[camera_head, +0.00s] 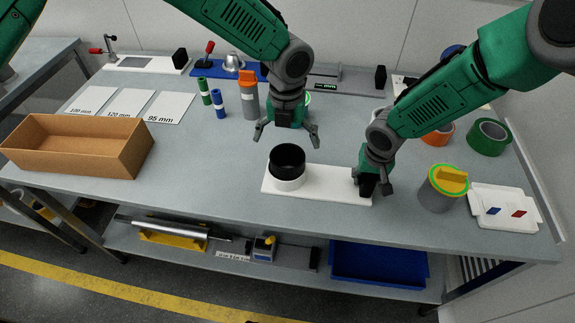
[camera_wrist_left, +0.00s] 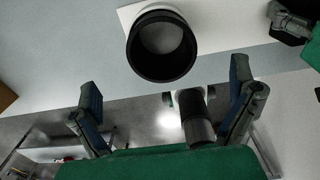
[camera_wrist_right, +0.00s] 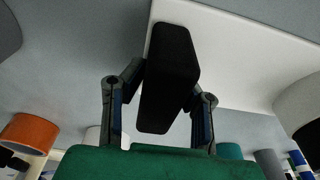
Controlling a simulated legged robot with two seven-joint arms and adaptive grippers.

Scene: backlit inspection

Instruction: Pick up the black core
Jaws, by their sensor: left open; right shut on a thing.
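The black core (camera_head: 287,155) is a short black ring. It sits upright in or on a white ring (camera_head: 288,183) on a white board (camera_head: 322,188) near the table's front edge. In the left wrist view the core (camera_wrist_left: 135,50) shows as an open black ring at the top, beyond the fingers. My left gripper (camera_head: 287,137) is open and empty, above and just behind the core, apart from it. My right gripper (camera_head: 372,182) is shut on a black block (camera_wrist_right: 170,75) at the board's right end. The block's lower part is hard to make out.
A brown open box (camera_head: 60,165) stands at the left. A grey cylinder with an orange top (camera_head: 248,96) stands behind my left gripper. A grey can with a yellow top (camera_head: 437,195) is right of my right gripper.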

